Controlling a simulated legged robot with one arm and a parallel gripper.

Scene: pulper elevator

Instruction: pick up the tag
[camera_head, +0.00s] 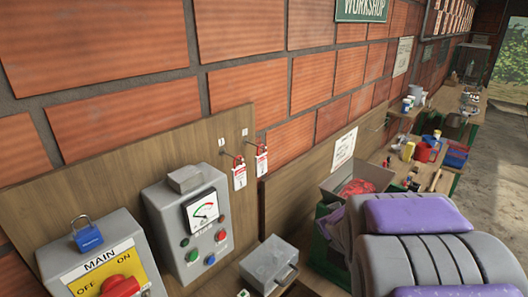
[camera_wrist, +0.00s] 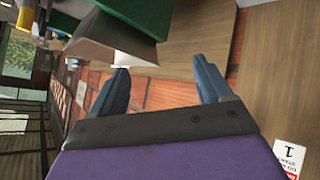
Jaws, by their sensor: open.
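Two white tags with red parts hang from hooks on the wooden board at the wall in the head view. The left tag (camera_head: 240,176) hangs under a "1" mark, and the right tag (camera_head: 262,162) hangs beside it. One tag (camera_wrist: 289,157) with a "1" shows upside down at the lower right of the wrist view, cut by the edge. My gripper (camera_wrist: 161,72) is open and empty, its two blue-grey fingers apart. The tag lies to the side of the gripper, not between the fingers. In the head view my purple and grey arm fills the lower right; the fingers are not seen there.
A grey gauge box (camera_head: 197,222) and a MAIN switch box (camera_head: 103,268) with a blue padlock (camera_head: 87,236) stand left of the tags. A grey metal case (camera_head: 268,262) sits below. An open box (camera_head: 352,182) and a cluttered bench lie behind my arm.

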